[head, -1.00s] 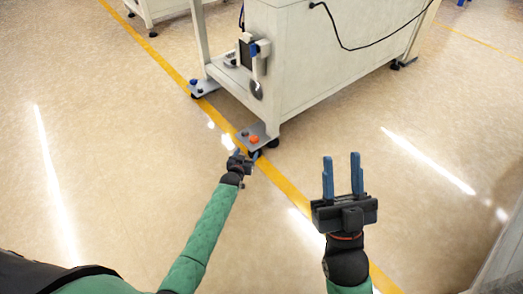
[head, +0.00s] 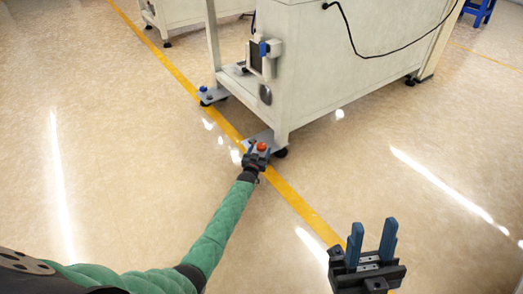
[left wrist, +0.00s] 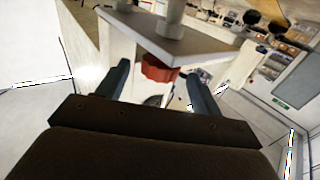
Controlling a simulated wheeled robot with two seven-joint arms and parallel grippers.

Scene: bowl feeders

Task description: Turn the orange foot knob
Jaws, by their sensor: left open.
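The orange foot knob (head: 262,146) sits at the grey foot plate (head: 262,137) on the near corner of the white cabinet. In the left wrist view the knob (left wrist: 158,70) looks red-orange and ribbed, just below the grey plate (left wrist: 170,38). My left gripper (head: 257,154) is at the knob, its blue fingers open. In the left wrist view the knob shows between the two fingers, with a gap on each side. My right gripper (head: 371,243) is open and empty, over the floor at the lower right, far from the knob.
The white cabinet (head: 335,75) rises behind the knob. A second foot with a blue knob (head: 203,89) stands further back left. A yellow line (head: 288,190) runs along the floor. The floor in front is clear. A blue stool (head: 480,11) is at the far right.

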